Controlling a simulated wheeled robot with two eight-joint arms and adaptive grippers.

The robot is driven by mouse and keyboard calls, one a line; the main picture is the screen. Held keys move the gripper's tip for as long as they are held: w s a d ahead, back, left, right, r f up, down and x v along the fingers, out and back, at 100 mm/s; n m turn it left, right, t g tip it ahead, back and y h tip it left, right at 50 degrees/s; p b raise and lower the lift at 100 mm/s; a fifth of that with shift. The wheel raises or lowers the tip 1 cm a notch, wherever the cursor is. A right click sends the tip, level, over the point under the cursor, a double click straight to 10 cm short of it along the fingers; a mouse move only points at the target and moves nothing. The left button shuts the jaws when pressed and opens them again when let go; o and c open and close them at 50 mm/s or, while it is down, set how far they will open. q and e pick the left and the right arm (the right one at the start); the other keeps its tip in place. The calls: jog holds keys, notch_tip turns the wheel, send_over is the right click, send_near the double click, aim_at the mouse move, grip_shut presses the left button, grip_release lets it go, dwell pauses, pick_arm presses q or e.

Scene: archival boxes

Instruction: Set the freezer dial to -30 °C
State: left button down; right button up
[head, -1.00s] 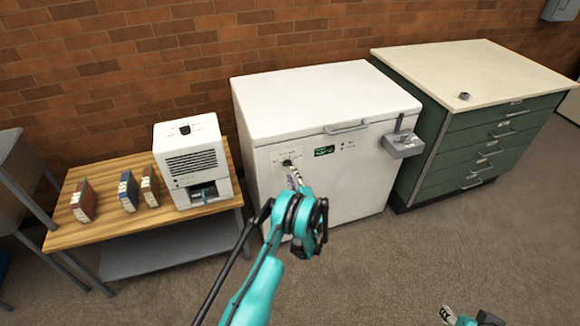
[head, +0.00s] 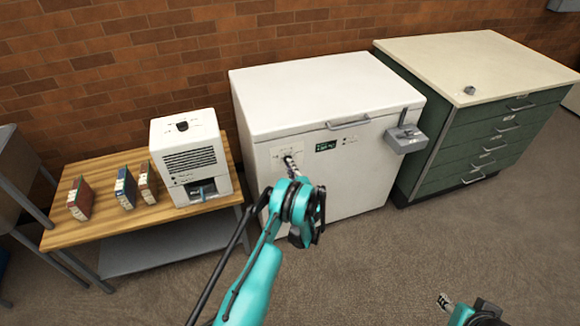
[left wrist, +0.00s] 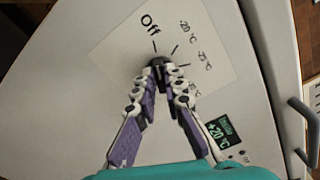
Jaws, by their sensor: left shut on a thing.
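The white chest freezer (head: 345,185) stands against the brick wall. Its front carries a pale label with the dial, which my left gripper (head: 290,162) covers in the head view. In the left wrist view the black dial (left wrist: 158,61) sits between the fingertips of my left gripper (left wrist: 162,70), which are shut on it. Around it the label (left wrist: 185,30) reads "Off" and several temperatures, partly hidden by the fingers. The green display (left wrist: 223,130) appears to read +20 °C; it also shows in the head view (head: 326,147). My right gripper (head: 446,302) is low at the bottom right, apart from everything.
A wooden bench (head: 62,238) at left holds a white machine (head: 187,150) and several coloured boxes. A grey lock box (head: 405,138) juts from the freezer's right front. A green drawer cabinet (head: 490,140) stands further right. The floor in front is clear.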

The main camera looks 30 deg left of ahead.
pick_arm(q)
jog(key=shift+m, duration=0.3)
jog(key=m, duration=2.6)
jog(key=shift+w+d, duration=0.25)
jog(key=shift+w, duration=0.05)
jog(key=c, duration=1.6)
grip_release()
